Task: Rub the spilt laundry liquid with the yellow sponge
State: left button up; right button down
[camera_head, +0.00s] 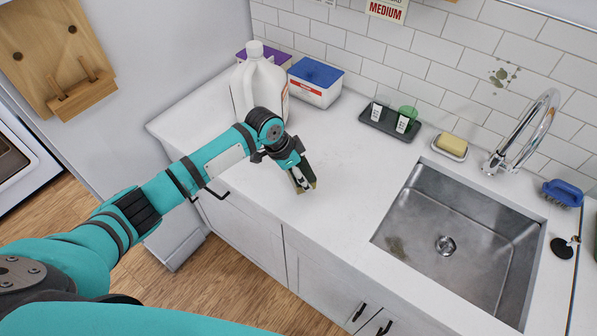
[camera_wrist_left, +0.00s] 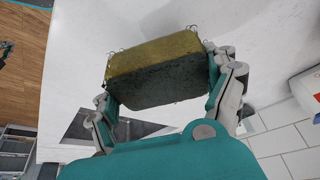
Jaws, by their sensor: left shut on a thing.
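My left gripper (camera_head: 303,184) is low over the white countertop (camera_head: 345,175), left of the sink. In the left wrist view, my left gripper (camera_wrist_left: 163,90) is shut on the yellow sponge (camera_wrist_left: 155,53), which has a dark green scouring side. The fingers grip it at its two ends. In the head view the gripper mostly hides the sponge. I cannot tell whether the sponge touches the counter. I cannot clearly make out the spilt laundry liquid on the counter. My right gripper is not in view.
A white jug (camera_head: 262,85) stands close behind my left gripper. Behind it are a blue-lidded tub (camera_head: 315,83) and a dark tray (camera_head: 381,129) with small cups. A yellow soap bar (camera_head: 453,144) lies by the steel sink (camera_head: 465,215). Brown stains (camera_head: 503,76) mark the wall tiles.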

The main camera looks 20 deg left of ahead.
pick_arm(q)
notch_tip(320, 180, up, 2)
jog(key=shift+r+p, duration=0.1)
jog(key=shift+p, duration=0.6)
jog(key=shift+p+v, duration=0.8)
jog(key=shift+v, duration=0.15)
jog(key=shift+w+d, duration=0.1)
jog(key=shift+d, duration=0.1)
